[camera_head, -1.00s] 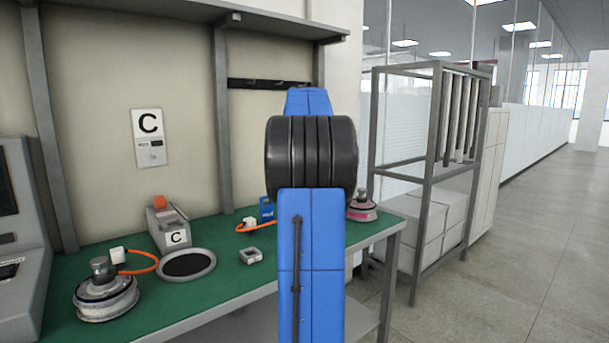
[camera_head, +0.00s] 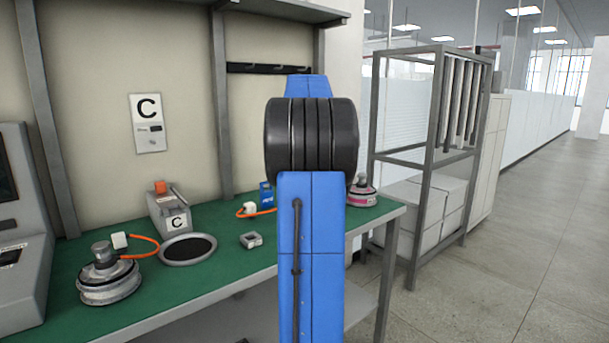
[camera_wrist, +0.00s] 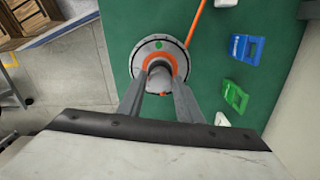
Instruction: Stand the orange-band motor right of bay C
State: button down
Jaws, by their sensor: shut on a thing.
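In the wrist view my gripper (camera_wrist: 160,80) is shut on the orange-band motor (camera_wrist: 142,60), a round grey body with an orange ring around its central hub. A green dot shows on its face and an orange cable runs up from it. The motor is over the green bench top; I cannot tell whether it touches. In the head view my arm hides the gripper and motor. The bay C sign (camera_head: 148,123) is on the back wall, above a grey box marked C (camera_head: 168,212) and a dark round pad with a pale rim (camera_head: 188,262).
A grey motor (camera_head: 108,280) with an orange cable stands at the left of the green bench (camera_head: 222,275). A pink-band motor (camera_head: 362,194) stands right of my arm. A small metal block (camera_head: 251,240) lies mid-bench. Blue (camera_wrist: 240,48) and green (camera_wrist: 235,96) boxes lie beside the held motor.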

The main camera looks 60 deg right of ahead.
jog(key=shift+f, duration=1.85)
dwell(0.9)
jog(key=c, duration=1.3)
grip_release()
jog(key=shift+o, duration=0.6)
jog(key=shift+f, duration=0.1)
notch_tip(320, 180, up, 18)
jog(key=shift+f, duration=0.2)
jog(key=shift+a, duration=0.1)
